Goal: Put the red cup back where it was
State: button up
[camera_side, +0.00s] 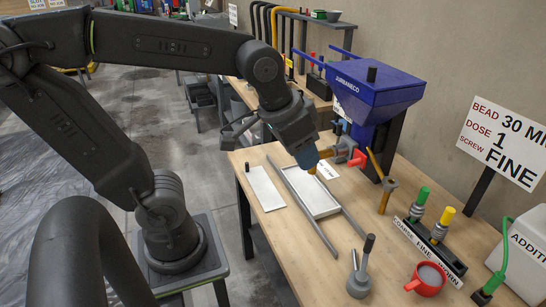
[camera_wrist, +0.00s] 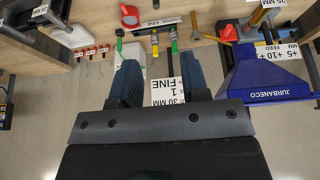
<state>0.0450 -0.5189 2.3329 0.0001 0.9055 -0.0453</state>
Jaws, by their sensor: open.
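The red cup (camera_side: 428,279) stands upright on the front right of the wooden table, with grey material inside. In the wrist view, which looks upside down, the red cup (camera_wrist: 129,17) is near the top edge, left of centre. My gripper (camera_side: 309,162) is above the far part of the table, near the blue machine's outlet and well apart from the cup. In the wrist view my gripper (camera_wrist: 161,68) shows two blue fingers spread apart with nothing between them. The place where the cup stood before cannot be told.
The blue hopper machine (camera_side: 372,90) stands at the table's back. A shallow white tray (camera_side: 312,193) lies between grey rails. A grey long-handled tool (camera_side: 360,273) and a black nozzle rack (camera_side: 430,247) stand near the cup. A sign (camera_side: 505,132) rises behind.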

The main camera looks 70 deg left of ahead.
jog(key=shift+t, duration=0.4)
jog(key=s, duration=0.1)
jog(key=s+f, duration=0.1)
jog(key=s, duration=0.1)
jog(key=s+a, duration=0.1)
jog(key=shift+s+a+f, duration=0.1)
jog(key=shift+s+f, duration=0.05)
jog(key=shift+s, duration=0.25)
dwell(0.6)
